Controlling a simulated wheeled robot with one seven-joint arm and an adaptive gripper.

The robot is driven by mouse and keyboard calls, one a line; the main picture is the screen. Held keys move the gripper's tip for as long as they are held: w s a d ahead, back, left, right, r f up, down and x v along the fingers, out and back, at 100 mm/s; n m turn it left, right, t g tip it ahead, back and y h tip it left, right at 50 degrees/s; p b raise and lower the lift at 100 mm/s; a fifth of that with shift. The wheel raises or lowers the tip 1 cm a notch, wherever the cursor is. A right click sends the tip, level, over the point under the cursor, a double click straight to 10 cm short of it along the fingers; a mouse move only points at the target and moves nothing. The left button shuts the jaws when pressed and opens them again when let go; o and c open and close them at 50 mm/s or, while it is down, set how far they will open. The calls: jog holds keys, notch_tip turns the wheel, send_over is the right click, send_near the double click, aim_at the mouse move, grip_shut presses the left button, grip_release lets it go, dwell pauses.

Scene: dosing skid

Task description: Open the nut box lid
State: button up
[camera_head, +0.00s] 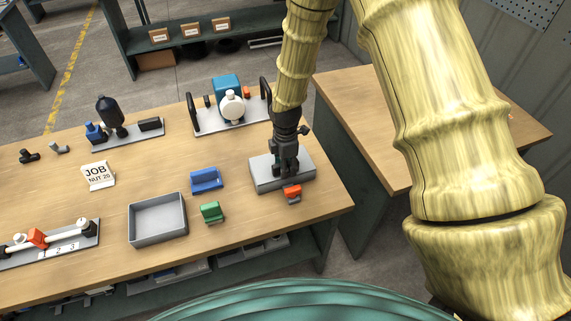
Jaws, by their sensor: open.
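A flat, closed grey box (263,180), which I take to be the nut box, sits near the right end of the workbench. A small red-orange piece (292,192) shows at its front edge; I cannot tell whether it is fixed to the box. My gripper (286,172) is open and points down over the box top, close above it. I cannot tell whether the fingertips touch the lid. The gripper hides part of the lid's middle and back.
A blue block (206,179), a green block (212,212) and an empty grey tray (134,229) lie left of the box. A job card (98,175) reads "NUT 20". A pump skid (230,105) stands behind. Clear bench (270,222) lies in front.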

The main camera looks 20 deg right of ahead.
jog(key=shift+f, duration=0.15)
grip_shut()
dwell(0.4)
